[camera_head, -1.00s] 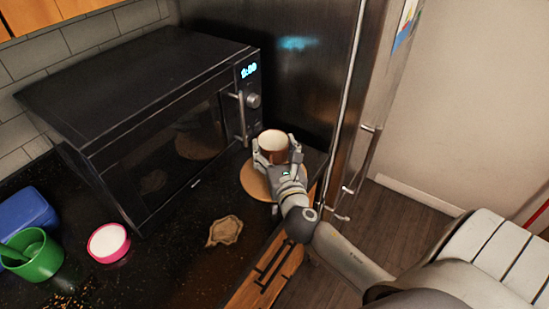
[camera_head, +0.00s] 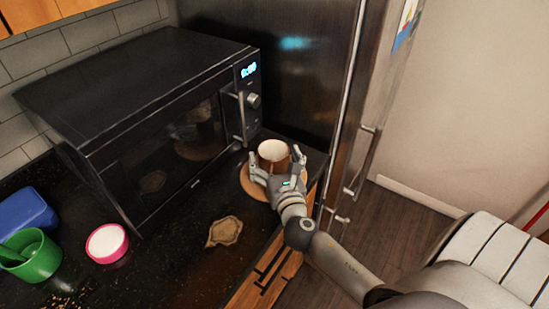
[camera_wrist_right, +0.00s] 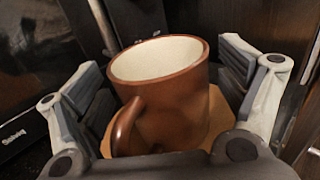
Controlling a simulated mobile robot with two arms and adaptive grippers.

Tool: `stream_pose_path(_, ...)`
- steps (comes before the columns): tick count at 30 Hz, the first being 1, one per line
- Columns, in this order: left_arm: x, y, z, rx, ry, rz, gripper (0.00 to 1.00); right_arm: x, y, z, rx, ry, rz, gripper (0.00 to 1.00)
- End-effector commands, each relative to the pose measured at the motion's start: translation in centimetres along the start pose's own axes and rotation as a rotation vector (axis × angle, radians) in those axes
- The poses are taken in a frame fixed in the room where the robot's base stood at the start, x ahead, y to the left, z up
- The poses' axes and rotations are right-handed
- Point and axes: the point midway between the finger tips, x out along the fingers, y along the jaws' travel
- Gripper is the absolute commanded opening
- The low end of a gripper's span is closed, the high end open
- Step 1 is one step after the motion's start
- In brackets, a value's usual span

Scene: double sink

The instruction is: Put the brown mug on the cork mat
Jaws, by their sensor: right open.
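The brown mug (camera_head: 272,157) with a pale inside stands upright over the round cork mat (camera_head: 254,187) at the counter's right end, beside the microwave. In the right wrist view the mug (camera_wrist_right: 172,108) sits between the fingers with its handle toward my palm, and part of the mat (camera_wrist_right: 218,112) shows behind and below it. My right gripper (camera_head: 277,166) is open around the mug, and gaps show between the fingers and its sides. The mug's base is hidden in the head view, so its contact with the mat is hard to see. My left gripper is not in view.
A black microwave (camera_head: 140,95) stands left of the mat, and a tall dark fridge (camera_head: 290,60) is behind it. A small tan leaf-shaped dish (camera_head: 224,232), a pink bowl (camera_head: 107,243), a green cup (camera_head: 36,260) and a blue container (camera_head: 26,213) are on the counter.

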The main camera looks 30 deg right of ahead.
Motion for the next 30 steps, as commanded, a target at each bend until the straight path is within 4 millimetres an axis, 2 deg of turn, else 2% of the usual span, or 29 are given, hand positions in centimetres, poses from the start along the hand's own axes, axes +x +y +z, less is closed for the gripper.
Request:
stream_pose_path(6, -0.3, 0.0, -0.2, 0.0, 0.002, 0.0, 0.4, 0.0, 0.0, 0.4, 0.0, 0.0, 0.0, 0.91)
stream_pose_path(8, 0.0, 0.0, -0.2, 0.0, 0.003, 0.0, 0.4, -0.6, 0.0, 0.1, 0.0, 0.001, 0.0, 0.91)
stream_pose_path(11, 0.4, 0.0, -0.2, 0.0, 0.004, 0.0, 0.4, -2.0, 0.0, 0.0, 0.0, 0.002, 0.0, 0.91)
stream_pose_path(21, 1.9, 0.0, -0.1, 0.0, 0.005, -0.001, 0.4, -8.3, 0.0, -0.1, 0.0, 0.003, 0.0, 0.91)
stream_pose_path(25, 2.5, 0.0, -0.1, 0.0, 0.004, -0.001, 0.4, -10.2, 0.0, -0.1, 0.002, 0.002, 0.0, 0.91)
stream_pose_path(30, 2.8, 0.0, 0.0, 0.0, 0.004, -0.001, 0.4, -11.6, 0.0, 0.1, 0.0, 0.0, 0.0, 0.91)
